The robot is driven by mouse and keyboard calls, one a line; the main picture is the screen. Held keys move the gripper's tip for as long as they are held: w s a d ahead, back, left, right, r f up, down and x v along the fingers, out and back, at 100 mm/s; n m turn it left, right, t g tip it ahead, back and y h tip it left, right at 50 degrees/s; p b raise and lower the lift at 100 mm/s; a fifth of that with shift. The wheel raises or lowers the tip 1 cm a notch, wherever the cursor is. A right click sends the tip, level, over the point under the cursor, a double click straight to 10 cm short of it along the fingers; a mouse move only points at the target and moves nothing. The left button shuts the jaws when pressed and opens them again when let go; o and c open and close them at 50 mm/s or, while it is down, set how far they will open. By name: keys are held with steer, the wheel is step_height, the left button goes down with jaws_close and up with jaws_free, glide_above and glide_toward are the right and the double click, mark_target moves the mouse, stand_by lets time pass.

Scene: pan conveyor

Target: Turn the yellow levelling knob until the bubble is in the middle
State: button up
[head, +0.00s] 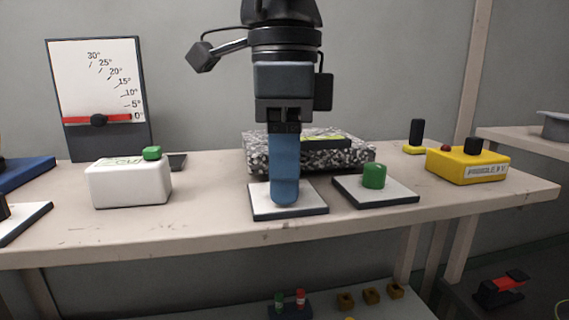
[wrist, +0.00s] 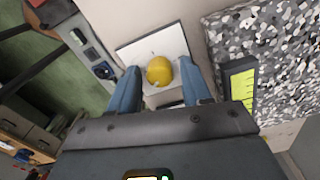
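The yellow knob (wrist: 160,71) is round and sits on a white plate with a dark edge (wrist: 128,52), seen in the wrist view. In the head view my gripper hides the knob, and the plate (head: 258,207) shows beneath. My gripper (head: 285,196) points down at it. Its blue fingers stand open on either side of the knob, with a gap at each side. A level with a yellow-green vial (wrist: 243,88) lies on a speckled stone block (wrist: 285,45). The vial also shows in the head view (head: 327,141); I cannot make out its bubble.
A green knob on a similar plate (head: 375,177) stands close to the right. A white box with a green button (head: 130,185) is left, before an angle-scale board (head: 97,80). A yellow box (head: 466,167) stands at right. The table's front strip (head: 200,234) is clear.

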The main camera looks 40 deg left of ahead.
steer(key=shift+o, duration=0.5)
steer(key=shift+r, duration=0.1)
step_height(320, 180, up, 8)
steer(key=shift+f+b, duration=0.2)
steer(key=shift+b, duration=0.15)
